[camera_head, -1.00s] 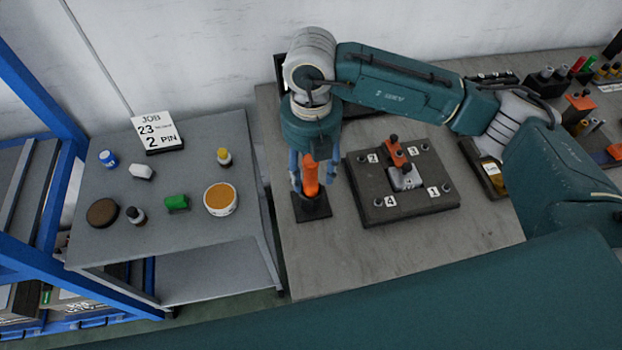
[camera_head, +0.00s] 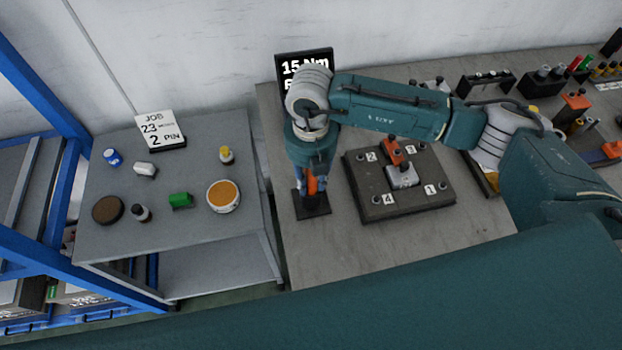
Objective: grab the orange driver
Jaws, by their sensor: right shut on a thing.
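The orange driver (camera_head: 312,184) stands upright on a small dark square base (camera_head: 312,206) on the workbench. My right gripper (camera_head: 311,190) reaches down from above and is shut on the driver. Its blue-grey fingers hide part of the driver's body. Only part of the orange shows between them. My left gripper is not in view.
A dark fixture plate (camera_head: 378,211) with numbered corners and an orange clamp (camera_head: 393,152) lies close on the right. A screen (camera_head: 290,65) stands behind my arm. A grey side table (camera_head: 105,240) on the left carries several small items, including an orange-filled tub (camera_head: 223,196).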

